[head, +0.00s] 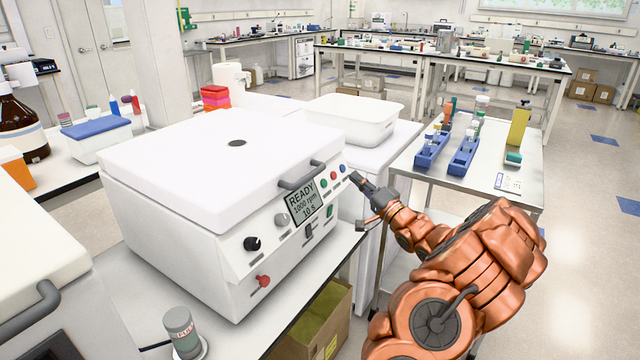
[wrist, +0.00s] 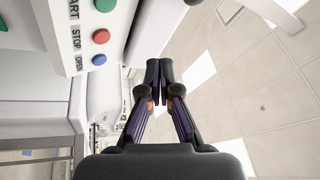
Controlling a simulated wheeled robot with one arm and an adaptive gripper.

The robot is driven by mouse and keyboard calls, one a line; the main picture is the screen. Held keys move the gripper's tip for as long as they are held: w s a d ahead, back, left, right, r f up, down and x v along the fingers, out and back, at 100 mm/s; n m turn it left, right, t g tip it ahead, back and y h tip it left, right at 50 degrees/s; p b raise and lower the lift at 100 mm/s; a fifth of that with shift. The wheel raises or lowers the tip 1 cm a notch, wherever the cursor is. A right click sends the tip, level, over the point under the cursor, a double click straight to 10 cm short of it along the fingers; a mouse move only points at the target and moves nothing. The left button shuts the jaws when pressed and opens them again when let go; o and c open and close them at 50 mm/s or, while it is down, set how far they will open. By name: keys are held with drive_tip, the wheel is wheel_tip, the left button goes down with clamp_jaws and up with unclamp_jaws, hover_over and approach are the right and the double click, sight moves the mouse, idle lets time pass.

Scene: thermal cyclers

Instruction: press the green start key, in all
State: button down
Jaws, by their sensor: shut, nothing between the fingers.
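The white machine (head: 210,215) has a closed lid and a screen (head: 301,204) reading READY, 1000 rpm, 10 s. The round green start key (head: 324,183) is on its front panel, left of a red key (head: 334,175) and a blue key (head: 343,168). In the wrist view the green key (wrist: 105,5) is cut by the top edge, beside START; the red key (wrist: 101,36) is beside STOP and the blue key (wrist: 99,59) beside OPEN. My gripper (head: 354,177) is shut and empty, in front of the panel's right end. In the wrist view its fingertips (wrist: 159,68) are apart from the keys.
A lid handle (head: 301,175) juts out above the panel. Black knob (head: 252,243), red knob (head: 263,281) and a green switch (head: 329,211) are also on the front. A white tub (head: 355,118) stands behind; a cart (head: 480,190) with blue racks is at right.

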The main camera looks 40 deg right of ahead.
sight(324, 183)
drive_tip(key=w+a+f+b, duration=0.1)
drive_tip(key=w+f+b, duration=0.1)
drive_tip(key=w, duration=0.5)
drive_tip(key=shift+a+f+b, duration=0.3)
drive_tip(key=shift+f+b, duration=0.1)
drive_tip(key=shift+f, duration=0.5)
drive_tip(key=shift+w, duration=0.15)
idle(1.1)
drive_tip(key=shift+w+a+f, duration=0.15)
drive_tip(key=shift+w, duration=0.1)
drive_tip(key=shift+w+a+f+p, duration=0.1)
drive_tip(key=shift+w+f+p, duration=0.05)
drive_tip(key=shift+w+p, duration=0.25)
idle(1.0)
drive_tip(key=shift+s, duration=0.1)
drive_tip(key=shift+s+d+r+p, duration=0.2)
drive_tip(key=shift+s+r+p, duration=0.1)
drive_tip(key=shift+s+p, duration=0.25)
drive_tip(key=shift+s, duration=0.1)
